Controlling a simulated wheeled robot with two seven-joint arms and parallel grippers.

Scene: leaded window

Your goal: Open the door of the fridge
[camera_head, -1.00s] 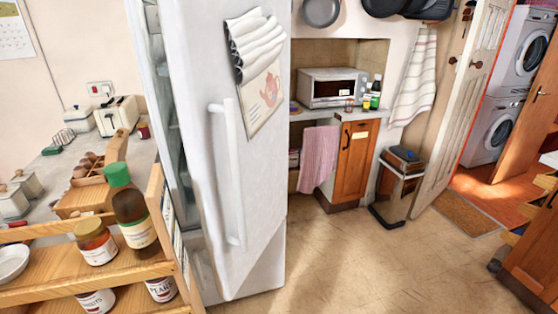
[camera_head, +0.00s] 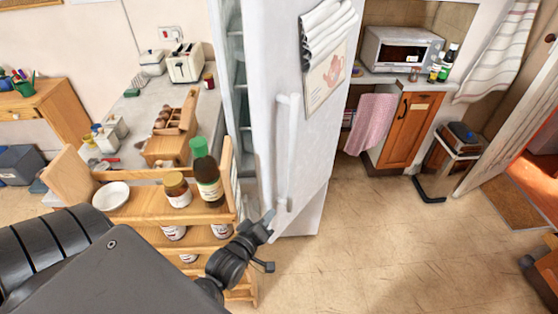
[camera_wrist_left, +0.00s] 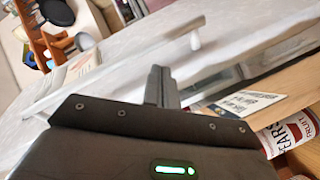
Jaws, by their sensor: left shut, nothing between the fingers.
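The white fridge door (camera_head: 315,140) stands ajar, with glass shelves showing in the gap (camera_head: 236,90) at its left edge. Its long upright white handle (camera_head: 287,150) is on the front of the door. My left gripper (camera_head: 269,221) is shut and empty, close to the lower end of the handle near the door's lower left edge. I cannot tell whether it touches the door. In the left wrist view my shut fingers (camera_wrist_left: 161,86) point at the white door, and the handle (camera_wrist_left: 140,50) lies beyond them. My right gripper is not in view.
A wooden shelf trolley (camera_head: 150,208) with jars and a brown bottle (camera_head: 207,180) stands close left of the door, beside my left arm. A wooden cupboard (camera_head: 410,130) stands behind.

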